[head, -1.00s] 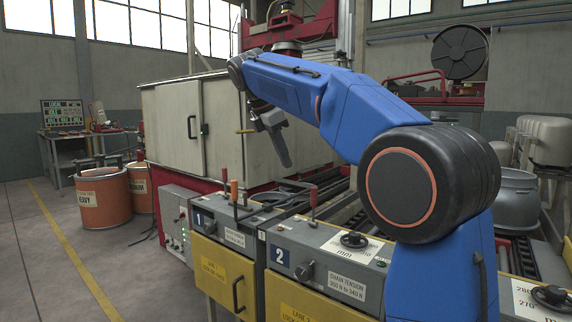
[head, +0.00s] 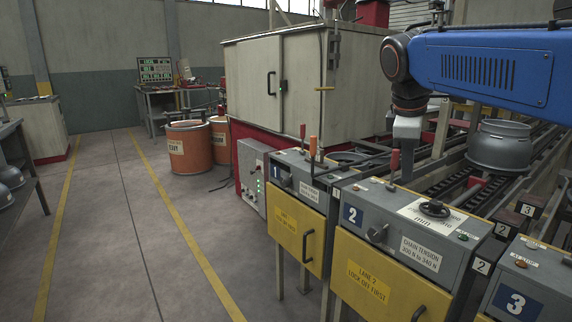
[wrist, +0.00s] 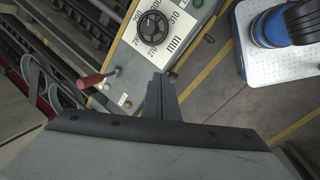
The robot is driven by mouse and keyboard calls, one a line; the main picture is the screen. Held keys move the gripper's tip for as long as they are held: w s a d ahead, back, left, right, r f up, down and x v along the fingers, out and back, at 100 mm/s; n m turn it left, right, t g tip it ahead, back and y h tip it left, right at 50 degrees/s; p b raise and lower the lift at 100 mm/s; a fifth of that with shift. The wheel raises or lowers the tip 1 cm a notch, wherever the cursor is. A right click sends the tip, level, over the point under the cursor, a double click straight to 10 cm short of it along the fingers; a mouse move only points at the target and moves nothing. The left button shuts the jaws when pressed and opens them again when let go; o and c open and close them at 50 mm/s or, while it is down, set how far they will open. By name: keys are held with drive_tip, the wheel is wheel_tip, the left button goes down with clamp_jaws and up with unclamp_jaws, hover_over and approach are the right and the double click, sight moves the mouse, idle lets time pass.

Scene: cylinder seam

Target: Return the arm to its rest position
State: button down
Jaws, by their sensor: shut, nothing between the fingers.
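My blue arm (head: 480,68) reaches in from the right edge of the head view, its upper link roughly level. My gripper (head: 406,178) hangs straight down from the dark wrist, above the lane 2 control box (head: 400,225). Its slim dark fingers are together with nothing between them. In the wrist view the shut fingers (wrist: 161,90) point at the edge of a box top with a black dial (wrist: 152,27). A red-handled lever (wrist: 92,79) stands to their left, apart from them.
The lane 1 box (head: 300,175) stands left of lane 2, and the lane 3 box (head: 520,285) at the lower right. A pale cabinet (head: 265,85), orange drums (head: 190,148) and a metal pot (head: 500,146) stand behind. The floor (head: 120,230) at left is clear.

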drive_tip(key=s+d+f+m+t+y, duration=0.1)
drive_tip(key=s+f+m+t+y, duration=0.1)
drive_tip(key=s+f+m, duration=1)
drive_tip(key=s+f, duration=1)
drive_tip(key=f, duration=0.2)
drive_tip(key=shift+s+f+y, duration=0.3)
drive_tip(key=shift+f, duration=0.1)
drive_tip(key=shift+d, duration=0.15)
